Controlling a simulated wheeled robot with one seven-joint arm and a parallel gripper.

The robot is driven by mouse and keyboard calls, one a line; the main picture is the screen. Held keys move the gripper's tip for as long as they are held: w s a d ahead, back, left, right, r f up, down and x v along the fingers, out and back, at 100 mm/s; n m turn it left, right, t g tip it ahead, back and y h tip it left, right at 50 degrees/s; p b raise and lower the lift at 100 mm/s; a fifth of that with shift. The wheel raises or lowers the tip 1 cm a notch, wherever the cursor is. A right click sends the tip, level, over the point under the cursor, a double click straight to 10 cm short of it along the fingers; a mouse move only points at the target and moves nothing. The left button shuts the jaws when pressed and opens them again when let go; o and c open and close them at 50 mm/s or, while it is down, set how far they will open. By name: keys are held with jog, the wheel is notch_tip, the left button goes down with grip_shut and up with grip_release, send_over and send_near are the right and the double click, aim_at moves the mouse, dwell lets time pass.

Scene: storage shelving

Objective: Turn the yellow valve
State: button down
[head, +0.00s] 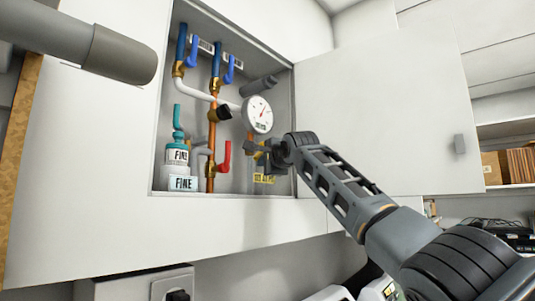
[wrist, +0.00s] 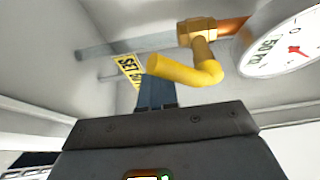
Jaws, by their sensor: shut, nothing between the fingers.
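The yellow valve handle (wrist: 185,68) is a bent yellow lever on a brass fitting (wrist: 197,30) in the wrist view. In the head view the yellow part (head: 250,146) shows just left of my gripper (head: 266,155), partly hidden by it. My gripper also shows in the wrist view (wrist: 155,92), its fingers shut with nothing between them. The fingertips are right beside the free left end of the lever. I cannot tell whether they touch it.
A pressure gauge (head: 258,114) is close above my gripper. A red handle (head: 224,157) and blue handles (head: 229,68) sit on pipes to the left. The open cabinet door (head: 400,120) stands to the right. A yellow label (wrist: 130,68) hangs behind the fingers.

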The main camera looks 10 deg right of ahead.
aim_at(257, 154)
jog(key=shift+s+a, duration=0.2)
jog(key=shift+a, duration=0.2)
jog(key=shift+s+a+r+b, duration=0.3)
jog(key=shift+s+a+b, duration=0.15)
jog(key=shift+a, duration=0.15)
dwell(0.5)
jog(key=shift+s+a+r, duration=0.3)
jog(key=shift+a+r, duration=0.05)
jog(key=shift+r, duration=0.2)
jog(key=shift+s+a+r+p, duration=0.25)
jog(key=shift+a+r+p, duration=0.15)
jog(key=shift+r, duration=0.1)
dwell(0.4)
